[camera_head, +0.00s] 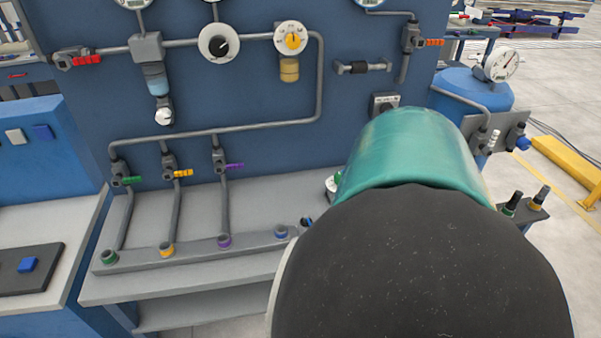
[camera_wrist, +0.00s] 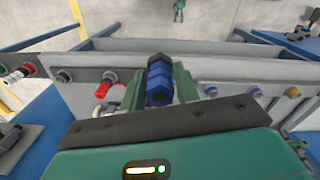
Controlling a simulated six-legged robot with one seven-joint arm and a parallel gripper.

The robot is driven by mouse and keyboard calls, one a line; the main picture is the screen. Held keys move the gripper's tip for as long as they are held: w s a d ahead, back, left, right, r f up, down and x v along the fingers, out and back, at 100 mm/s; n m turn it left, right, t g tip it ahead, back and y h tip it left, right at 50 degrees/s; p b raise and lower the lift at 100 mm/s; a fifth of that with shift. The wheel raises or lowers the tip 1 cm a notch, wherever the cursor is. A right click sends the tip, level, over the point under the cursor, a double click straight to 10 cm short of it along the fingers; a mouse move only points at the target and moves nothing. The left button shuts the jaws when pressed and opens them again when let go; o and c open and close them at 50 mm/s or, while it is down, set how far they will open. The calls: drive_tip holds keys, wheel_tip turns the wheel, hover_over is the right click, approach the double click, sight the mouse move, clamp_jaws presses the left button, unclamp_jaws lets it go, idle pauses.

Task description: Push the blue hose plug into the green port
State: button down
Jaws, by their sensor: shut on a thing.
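In the wrist view my gripper (camera_wrist: 159,72) has its two green fingers shut on the blue hose plug (camera_wrist: 158,84). The plug points away from the wrist, over the grey bench. The green port (camera_head: 108,258) is at the left end of the grey port bar in the head view, in front of a pipe with a green handle. I cannot make out the green port in the wrist view. In the head view my dark and teal arm covers the right side and hides the gripper. The plug appears to the left of the blue port (camera_wrist: 212,91) in the wrist view.
The port bar also holds a yellow port (camera_head: 167,248), a purple port (camera_head: 224,241) and a blue port (camera_head: 281,232). Pipes and valves rise behind it on the blue panel. A red fitting (camera_wrist: 105,80) is left of my gripper. Other plugs (camera_head: 512,203) stand at right.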

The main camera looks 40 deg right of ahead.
drive_tip(key=shift+r, duration=2.85)
